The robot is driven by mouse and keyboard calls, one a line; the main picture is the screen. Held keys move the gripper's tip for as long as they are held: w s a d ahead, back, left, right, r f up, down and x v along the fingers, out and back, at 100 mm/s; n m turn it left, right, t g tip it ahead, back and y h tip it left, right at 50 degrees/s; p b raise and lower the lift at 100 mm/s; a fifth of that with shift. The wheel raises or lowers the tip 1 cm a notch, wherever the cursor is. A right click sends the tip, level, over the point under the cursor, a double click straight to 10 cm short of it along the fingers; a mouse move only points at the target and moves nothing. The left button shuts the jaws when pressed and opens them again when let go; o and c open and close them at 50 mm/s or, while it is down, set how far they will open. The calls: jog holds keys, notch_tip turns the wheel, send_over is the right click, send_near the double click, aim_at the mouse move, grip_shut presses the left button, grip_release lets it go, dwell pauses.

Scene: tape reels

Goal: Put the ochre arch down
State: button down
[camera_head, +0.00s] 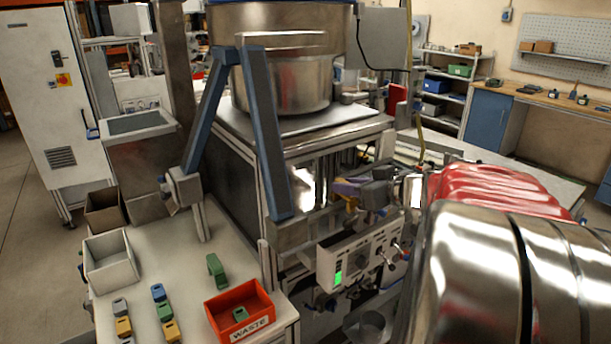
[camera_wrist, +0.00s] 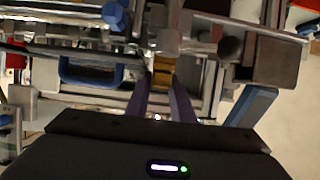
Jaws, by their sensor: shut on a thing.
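My gripper (camera_head: 349,194) is in front of the machine, above its control panel, in the head view. Its purple fingers also show in the wrist view (camera_wrist: 163,90). They are shut on the ochre arch (camera_wrist: 162,73), which sits between their tips. Only a small ochre part of the arch (camera_head: 350,204) shows in the head view, next to the purple fingers. The fingers and nearby metal parts hide the rest. I cannot tell whether the arch touches anything below it.
A white bench at lower left holds a red WASTE bin (camera_head: 239,311) with a green piece inside, a green arch (camera_head: 216,270), several small blocks and a pale open box (camera_head: 110,260). The control panel (camera_head: 360,258) and blue-grey frame posts (camera_head: 262,130) stand close to the gripper.

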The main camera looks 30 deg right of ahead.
jog(key=c, duration=1.5)
grip_release()
jog(key=shift+c, duration=0.2)
jog(key=shift+r, duration=0.1)
jog(key=shift+d+r, duration=0.1)
jog(key=shift+r, duration=0.55)
jog(key=v, duration=1.2)
jog(key=shift+f, duration=0.2)
